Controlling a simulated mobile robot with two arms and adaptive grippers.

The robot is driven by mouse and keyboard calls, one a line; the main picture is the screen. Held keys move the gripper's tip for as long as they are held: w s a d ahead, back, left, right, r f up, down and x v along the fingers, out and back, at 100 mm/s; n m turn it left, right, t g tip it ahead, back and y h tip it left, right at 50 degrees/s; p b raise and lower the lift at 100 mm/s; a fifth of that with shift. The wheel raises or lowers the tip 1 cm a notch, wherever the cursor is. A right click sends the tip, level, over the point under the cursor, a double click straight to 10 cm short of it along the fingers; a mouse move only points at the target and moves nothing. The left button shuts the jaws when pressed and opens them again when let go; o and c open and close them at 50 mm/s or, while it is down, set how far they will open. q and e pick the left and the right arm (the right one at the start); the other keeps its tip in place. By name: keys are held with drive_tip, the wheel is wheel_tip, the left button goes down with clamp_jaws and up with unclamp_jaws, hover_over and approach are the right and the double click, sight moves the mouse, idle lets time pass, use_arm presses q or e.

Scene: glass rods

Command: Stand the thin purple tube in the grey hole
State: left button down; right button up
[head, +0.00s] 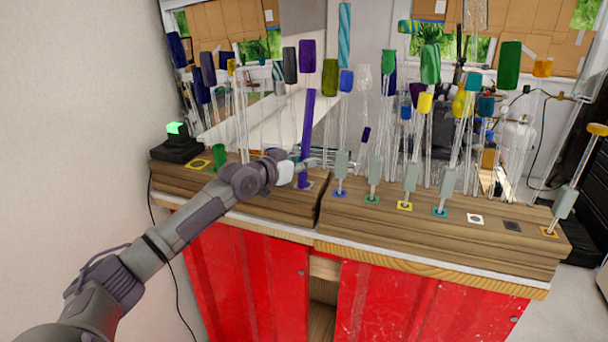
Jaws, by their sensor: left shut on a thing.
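The thin purple tube (307,122) stands nearly upright, tilted slightly, at the right end of the left wooden block. My left gripper (308,163) is shut on its lower part. The tube's lower end is at a small pale square mark on the block; I cannot tell how far it is in a hole there. A dark grey square mark (512,226) with a hole shows on the right block, bare of any rod. My right gripper is not in view.
Several glass rods with coloured ends stand crowded behind and right of the tube. A white square mark (475,219) on the right wooden block (430,237) is bare. A green cup (219,156) and a black box with a green light (177,142) are at the left. Red cabinets (250,280) are below.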

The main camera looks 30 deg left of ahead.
use_arm(q)
drive_tip(key=c, duration=1.4)
unclamp_jaws()
wheel_tip(320, 180, down, 2)
drive_tip(key=shift+d+f, duration=0.1)
drive_tip(key=shift+f, duration=0.1)
drive_tip(key=shift+o, duration=1.3)
drive_tip(key=shift+w, duration=0.15)
drive_tip(key=shift+o, duration=0.6)
drive_tip(key=shift+w+a, duration=0.25)
drive_tip(key=shift+w, duration=0.05)
drive_tip(key=shift+s+r, duration=0.35)
drive_tip(key=shift+s, duration=0.1)
drive_tip(key=b+v, duration=0.4)
drive_tip(key=v, duration=0.7)
drive_tip(key=shift+s+r, duration=0.25)
drive_tip(key=shift+r, duration=0.05)
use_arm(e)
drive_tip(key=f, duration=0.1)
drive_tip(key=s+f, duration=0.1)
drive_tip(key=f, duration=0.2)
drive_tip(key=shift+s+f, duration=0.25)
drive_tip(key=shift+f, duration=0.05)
use_arm(q)
drive_tip(key=shift+d, duration=0.1)
